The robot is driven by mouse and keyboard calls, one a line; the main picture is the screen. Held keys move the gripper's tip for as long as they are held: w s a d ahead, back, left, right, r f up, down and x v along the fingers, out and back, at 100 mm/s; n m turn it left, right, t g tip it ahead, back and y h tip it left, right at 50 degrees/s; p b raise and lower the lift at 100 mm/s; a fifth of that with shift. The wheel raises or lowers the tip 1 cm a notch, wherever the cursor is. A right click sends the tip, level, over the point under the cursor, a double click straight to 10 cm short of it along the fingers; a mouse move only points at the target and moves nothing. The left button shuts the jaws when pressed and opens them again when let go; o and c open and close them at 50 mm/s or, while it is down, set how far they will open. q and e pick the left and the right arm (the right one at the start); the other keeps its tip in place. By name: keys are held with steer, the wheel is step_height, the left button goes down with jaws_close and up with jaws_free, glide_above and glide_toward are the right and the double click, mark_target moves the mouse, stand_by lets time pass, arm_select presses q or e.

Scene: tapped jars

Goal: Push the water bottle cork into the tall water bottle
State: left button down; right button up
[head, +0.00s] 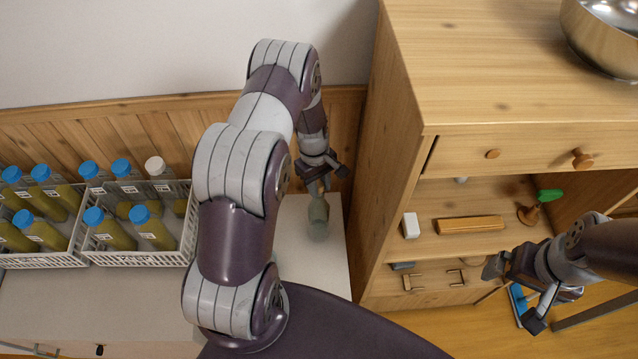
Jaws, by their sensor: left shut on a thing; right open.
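A greyish-green see-through bottle (318,219), which looks like the tall water bottle, stands on the pale counter near its right end. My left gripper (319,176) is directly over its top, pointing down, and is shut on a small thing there. This looks like the water bottle cork, at the bottle's mouth; the fingers mostly hide it, and I cannot tell how deep it sits. My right gripper (514,293) is open and empty at the lower right, in front of the wooden cabinet.
White crates (140,259) hold several blue-capped bottles and one white-capped bottle on the counter's left. The wooden cabinet (395,150) rises close right of the bottle. A metal bowl (610,35) sits on top. A wooden block (470,225) and a green-topped object (549,195) are on its shelf.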

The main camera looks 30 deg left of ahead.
arm_select(q)
steer(key=shift+f+b, duration=0.4)
steer(key=shift+f, duration=0.1)
steer(key=shift+r, duration=0.15)
steer(key=shift+r+p, duration=0.4)
steer(key=shift+p, duration=0.1)
